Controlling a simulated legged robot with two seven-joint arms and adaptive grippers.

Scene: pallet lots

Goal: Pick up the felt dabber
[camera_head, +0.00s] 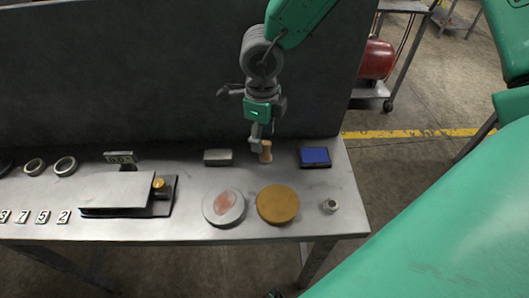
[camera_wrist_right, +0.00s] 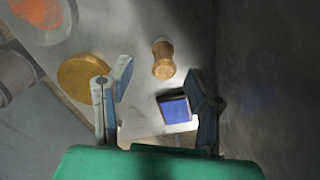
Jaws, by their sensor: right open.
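The felt dabber (camera_head: 266,152) is a small wooden piece with a narrowed waist, standing on the metal table near its back edge. In the right wrist view the dabber (camera_wrist_right: 163,62) lies ahead of the fingers, roughly in line with the gap between them. My right gripper (camera_head: 256,144) comes down from above and appears right beside the dabber, partly overlapping it in the head view. In the right wrist view its fingers (camera_wrist_right: 160,78) are spread apart with nothing between them. Whether a finger touches the dabber I cannot tell. My left gripper is not in view.
A blue ink pad (camera_head: 314,157) lies right of the dabber, a grey block (camera_head: 218,157) left. In front are a yellow-brown disc (camera_head: 277,204), a dish with a reddish patch (camera_head: 223,207) and a small metal ring (camera_head: 329,206). A dark panel (camera_head: 150,75) stands behind the table.

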